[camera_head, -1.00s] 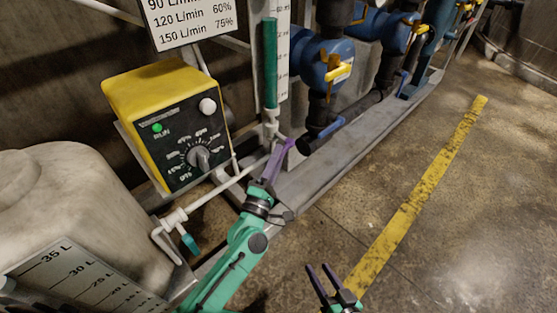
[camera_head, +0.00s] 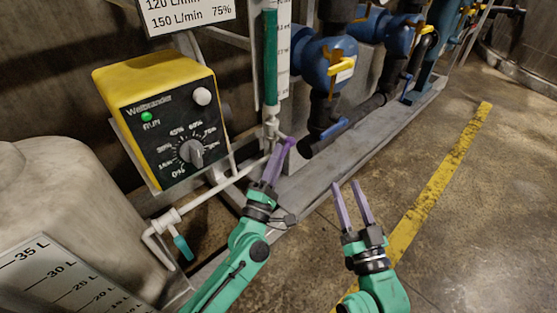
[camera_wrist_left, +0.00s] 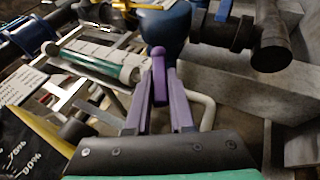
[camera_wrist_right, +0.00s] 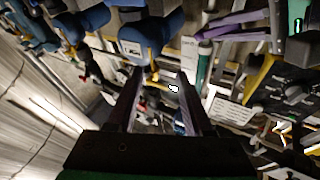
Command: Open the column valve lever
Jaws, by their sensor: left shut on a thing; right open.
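The green-filled column (camera_head: 270,62) stands upright beside a white scale, with white pipework and a fitting at its foot. It also shows lying slantwise in the left wrist view (camera_wrist_left: 103,63). A purple lever with a rounded end (camera_wrist_left: 158,62) sits between the fingers of my left gripper (camera_wrist_left: 161,88), which is shut on it. In the head view my left gripper (camera_head: 279,160) is just below the column's foot; its fingers partly hide the lever. My right gripper (camera_head: 347,186) is open and empty, to the right, over the floor.
A yellow pump controller (camera_head: 160,110) with a dial and green RUN light stands left of the column. A white tank (camera_head: 60,205) is at lower left. Blue valves (camera_head: 325,62) and dark pipes stand to the right. Floor around the yellow stripe (camera_head: 440,180) is clear.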

